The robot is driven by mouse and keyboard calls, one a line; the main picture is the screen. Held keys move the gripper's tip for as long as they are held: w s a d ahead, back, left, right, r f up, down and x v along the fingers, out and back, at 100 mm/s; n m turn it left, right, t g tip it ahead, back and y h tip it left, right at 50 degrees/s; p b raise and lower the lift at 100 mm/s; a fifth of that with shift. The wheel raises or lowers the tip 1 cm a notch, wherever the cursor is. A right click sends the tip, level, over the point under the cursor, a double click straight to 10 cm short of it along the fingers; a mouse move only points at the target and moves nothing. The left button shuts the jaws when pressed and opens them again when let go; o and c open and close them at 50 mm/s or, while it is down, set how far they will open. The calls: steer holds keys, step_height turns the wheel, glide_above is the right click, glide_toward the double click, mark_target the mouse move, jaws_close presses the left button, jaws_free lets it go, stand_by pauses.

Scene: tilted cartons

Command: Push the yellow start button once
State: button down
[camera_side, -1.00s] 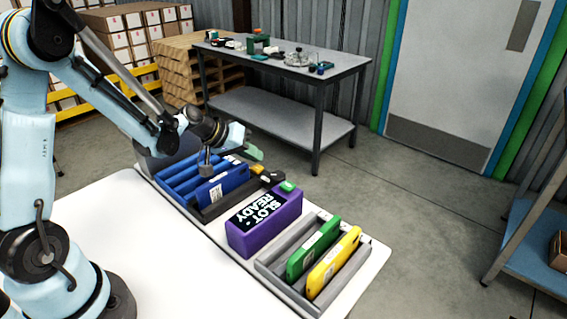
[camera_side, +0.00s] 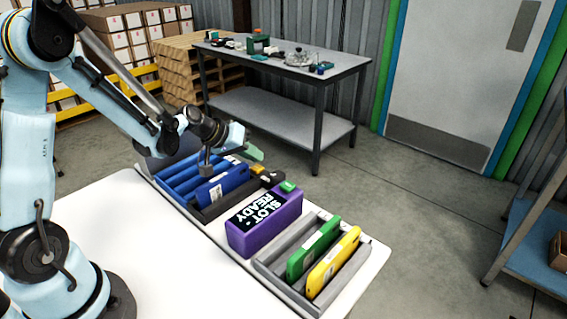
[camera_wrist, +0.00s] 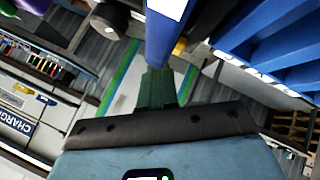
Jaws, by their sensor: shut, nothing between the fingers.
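The yellow start button (camera_side: 257,169) appears as a small yellow patch on a dark base, between the blue cartons and the purple box. In the wrist view, a small yellow shape (camera_wrist: 180,46), likely the same button, shows just right of the blue carton edge, partly hidden. My gripper (camera_side: 254,154) has green fingers, held just above and slightly left of the button in the side view, apparently apart from it. In the wrist view, my gripper (camera_wrist: 157,72) has its green fingers together with nothing between them.
Blue cartons (camera_side: 222,187) stand tilted in a rack close to my gripper. A purple box (camera_side: 243,240) reads "SLOT READY". A grey rack (camera_side: 270,263) holds green (camera_side: 308,258) and yellow (camera_side: 326,272) cartons. The white table (camera_side: 130,240) is clear in front.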

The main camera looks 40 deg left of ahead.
mark_target(253, 168)
steer(key=shift+f, duration=0.15)
steer(key=shift+f, duration=0.3)
steer(key=shift+f, duration=0.6)
stand_by(0.9)
steer(key=shift+r, duration=0.9)
steer(key=shift+r, duration=0.1)
steer(key=shift+r, duration=2.45)
